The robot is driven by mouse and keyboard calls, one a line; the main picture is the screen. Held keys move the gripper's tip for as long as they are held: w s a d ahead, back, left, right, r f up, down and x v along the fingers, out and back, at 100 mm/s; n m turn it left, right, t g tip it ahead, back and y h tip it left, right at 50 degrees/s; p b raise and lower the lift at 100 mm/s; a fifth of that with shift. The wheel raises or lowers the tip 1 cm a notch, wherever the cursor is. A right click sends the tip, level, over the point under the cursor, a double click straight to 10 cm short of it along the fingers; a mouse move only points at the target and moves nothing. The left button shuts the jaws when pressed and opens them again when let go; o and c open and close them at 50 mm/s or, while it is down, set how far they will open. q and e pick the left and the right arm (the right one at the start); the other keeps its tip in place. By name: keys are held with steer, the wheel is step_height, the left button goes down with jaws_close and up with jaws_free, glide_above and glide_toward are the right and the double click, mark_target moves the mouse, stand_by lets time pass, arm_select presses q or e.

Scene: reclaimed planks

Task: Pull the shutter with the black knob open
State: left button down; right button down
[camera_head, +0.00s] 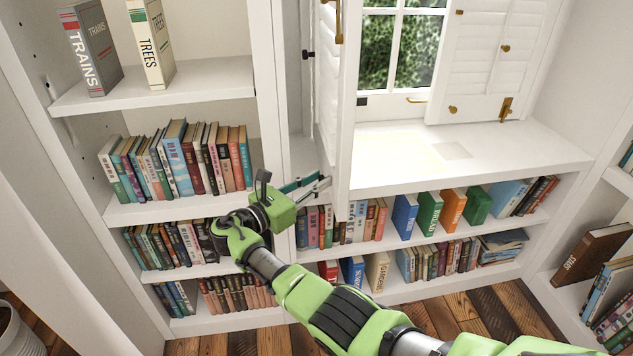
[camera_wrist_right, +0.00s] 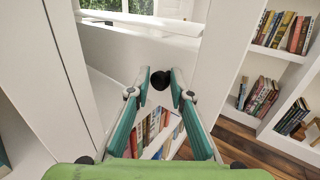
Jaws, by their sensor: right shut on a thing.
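The shutter (camera_head: 347,110) on the left of the window stands swung out from the window, seen nearly edge-on in the head view. My right gripper (camera_head: 325,181) reaches its lower part from the left. In the right wrist view a round black knob (camera_wrist_right: 159,80) sits between the fingertips of my right gripper (camera_wrist_right: 160,87), which is shut on it. In the head view the knob is hidden at the fingertips. My left gripper is not in view.
Another white shutter (camera_head: 487,55) with brass knobs is at the window's right. The sill (camera_head: 470,150) is bare. Bookshelves (camera_head: 170,212) full of books stand close to my right arm on the left and below the sill. Wooden floor (camera_head: 440,312) shows in front.

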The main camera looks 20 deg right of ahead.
steer(key=shift+w+r+t, duration=0.3)
steer(key=shift+w+r, duration=0.2)
steer(key=shift+r, duration=0.05)
steer(key=c, duration=1.9)
jaws_free()
steer(key=shift+w, duration=0.1)
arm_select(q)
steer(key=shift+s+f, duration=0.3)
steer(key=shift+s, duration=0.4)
arm_select(e)
steer(key=shift+w+f, duration=0.15)
steer(key=shift+f, duration=0.1)
steer(key=shift+r, duration=0.1)
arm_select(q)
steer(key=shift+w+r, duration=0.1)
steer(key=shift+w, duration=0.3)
arm_select(e)
step_height(320, 180, up, 10)
steer(key=shift+f, duration=0.25)
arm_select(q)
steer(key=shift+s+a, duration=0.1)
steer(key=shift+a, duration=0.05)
arm_select(e)
steer(key=shift+a, duration=0.1)
